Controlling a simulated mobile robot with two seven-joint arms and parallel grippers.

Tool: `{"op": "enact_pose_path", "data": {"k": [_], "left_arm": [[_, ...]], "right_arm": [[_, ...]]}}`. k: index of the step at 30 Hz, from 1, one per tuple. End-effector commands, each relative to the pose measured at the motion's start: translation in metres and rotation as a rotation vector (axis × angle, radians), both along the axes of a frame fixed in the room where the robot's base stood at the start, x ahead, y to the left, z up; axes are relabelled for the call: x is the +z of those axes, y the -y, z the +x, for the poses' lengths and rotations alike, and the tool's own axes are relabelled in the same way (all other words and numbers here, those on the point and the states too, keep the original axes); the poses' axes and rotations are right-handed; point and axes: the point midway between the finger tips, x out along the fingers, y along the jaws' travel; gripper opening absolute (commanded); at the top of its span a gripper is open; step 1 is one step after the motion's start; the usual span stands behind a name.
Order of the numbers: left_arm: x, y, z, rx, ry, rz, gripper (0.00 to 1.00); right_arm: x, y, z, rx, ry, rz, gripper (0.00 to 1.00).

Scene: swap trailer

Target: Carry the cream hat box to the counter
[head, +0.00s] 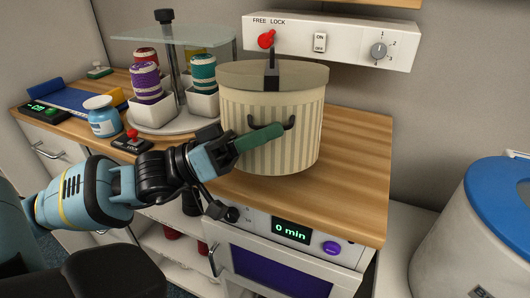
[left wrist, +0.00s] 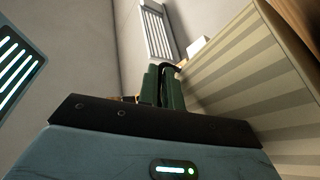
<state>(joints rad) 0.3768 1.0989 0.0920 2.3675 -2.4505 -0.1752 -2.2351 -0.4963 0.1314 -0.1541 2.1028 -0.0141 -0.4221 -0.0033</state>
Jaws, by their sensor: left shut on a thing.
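The cream hat box (head: 270,140), with striped sides, a flat olive lid (head: 290,75) and a dark side handle, is upright over the wooden counter (head: 350,165). I cannot tell whether its base touches the wood. My left gripper (head: 270,133) is shut on the handle at the box's near side, its green fingers covering part of it. In the left wrist view the green fingers (left wrist: 166,86) close around the dark handle, beside the striped wall of the box (left wrist: 245,75). My right gripper is not in view.
Left of the box, a round stand (head: 170,125) holds thread spools in white cups under a glass shelf (head: 180,38). A blue-white jar (head: 101,116) and a lock switch (head: 132,142) are nearby. A control panel (head: 340,38) hangs behind. A blue-lidded bin (head: 470,235) stands right.

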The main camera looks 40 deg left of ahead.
Motion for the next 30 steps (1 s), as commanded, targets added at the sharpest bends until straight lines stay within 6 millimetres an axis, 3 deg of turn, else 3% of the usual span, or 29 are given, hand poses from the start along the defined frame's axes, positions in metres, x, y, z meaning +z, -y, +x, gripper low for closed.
{"op": "enact_pose_path", "data": {"k": [10,16,18,22,30], "left_arm": [[-0.033,0.0,0.0,0.0,0.001,-0.001,0.0],[-0.035,0.0,0.0,0.0,0.002,0.0,0.0],[-0.037,0.0,0.0,0.0,-0.006,-0.002,0.13],[-0.036,0.0,0.0,0.0,-0.004,-0.001,0.29],[-0.036,0.0,-0.001,0.0,-0.001,-0.001,0.29]], "right_arm": [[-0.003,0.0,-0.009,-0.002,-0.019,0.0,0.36],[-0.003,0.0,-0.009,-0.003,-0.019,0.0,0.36],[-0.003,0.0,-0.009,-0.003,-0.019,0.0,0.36],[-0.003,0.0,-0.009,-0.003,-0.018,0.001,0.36],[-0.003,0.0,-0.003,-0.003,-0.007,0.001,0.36]]}}
